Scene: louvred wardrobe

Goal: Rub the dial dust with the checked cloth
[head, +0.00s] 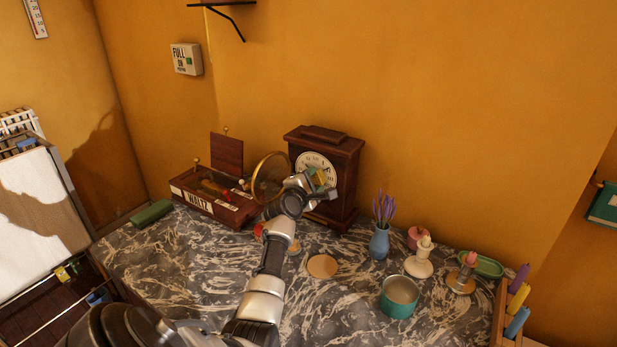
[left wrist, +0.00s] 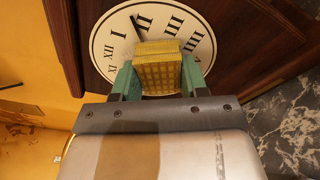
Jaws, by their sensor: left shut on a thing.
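The wooden clock (head: 346,165) stands against the wall, its pale dial (head: 308,159) facing out. The dial, with black numerals, also fills the top of the left wrist view (left wrist: 108,45). The round brass-rimmed door (head: 257,180) is swung open to the left. My left gripper (head: 321,180) is in front of the dial's lower right part. Its green fingers are shut on a yellow checked cloth (left wrist: 160,74), held folded or as a pad at the dial; I cannot tell whether it touches. I cannot make out dust; the cloth and gripper hide part of the dial. My right gripper is not in view.
A "WALTZ" box (head: 213,200) with its lid up stands left of the clock. A vase with purple flowers (head: 380,240), a teal pot (head: 399,298) and candles (head: 420,262) stand to the right. A round coaster (head: 322,266) lies on the marble top (head: 345,315).

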